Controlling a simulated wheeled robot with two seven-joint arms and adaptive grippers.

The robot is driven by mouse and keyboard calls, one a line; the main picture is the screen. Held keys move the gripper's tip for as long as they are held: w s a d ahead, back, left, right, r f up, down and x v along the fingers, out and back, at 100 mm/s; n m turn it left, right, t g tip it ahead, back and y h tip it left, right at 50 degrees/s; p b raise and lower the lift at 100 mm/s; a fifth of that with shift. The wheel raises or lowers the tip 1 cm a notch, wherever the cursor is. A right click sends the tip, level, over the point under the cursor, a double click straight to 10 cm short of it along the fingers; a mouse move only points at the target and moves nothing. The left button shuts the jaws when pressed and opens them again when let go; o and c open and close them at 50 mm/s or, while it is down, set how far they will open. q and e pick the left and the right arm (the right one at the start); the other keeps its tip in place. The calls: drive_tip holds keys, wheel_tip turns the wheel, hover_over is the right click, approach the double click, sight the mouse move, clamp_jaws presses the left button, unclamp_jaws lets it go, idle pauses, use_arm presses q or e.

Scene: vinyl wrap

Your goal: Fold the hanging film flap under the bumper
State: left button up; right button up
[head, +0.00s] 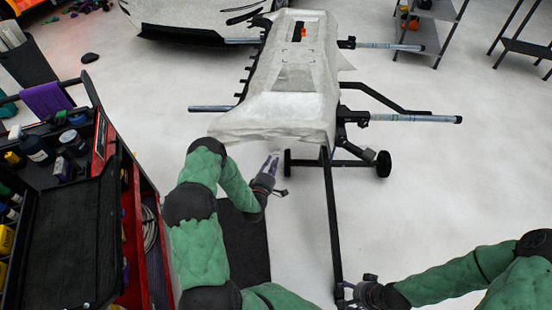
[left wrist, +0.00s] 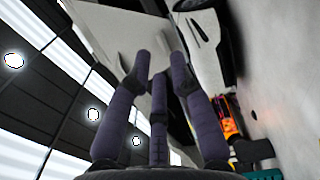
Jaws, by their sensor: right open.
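The bumper (head: 290,75) lies on a stand, wrapped in wrinkled pale grey film. The film flap (head: 262,134) hangs along the bumper's near edge. My left gripper (head: 270,163) is just below this edge with its fingers pointing up; I see no clear contact with the flap. In the left wrist view its dark purple fingers (left wrist: 158,75) reach up in front of a pale surface (left wrist: 112,38). I cannot tell whether anything is between them. My right gripper (head: 358,291) is open and low at the bottom of the head view, away from the flap.
The black stand (head: 331,215) has a long bar running toward me, wheels (head: 383,163) and side bars (head: 415,118). A red tool cart (head: 140,200) with bottles stands close at left. A white car (head: 185,20) and shelves (head: 430,30) are behind.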

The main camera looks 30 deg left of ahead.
sight(278, 150)
use_arm(q)
drive_tip(key=shift+b+x, duration=0.5)
drive_tip(key=shift+x, duration=1.5)
clamp_jaws()
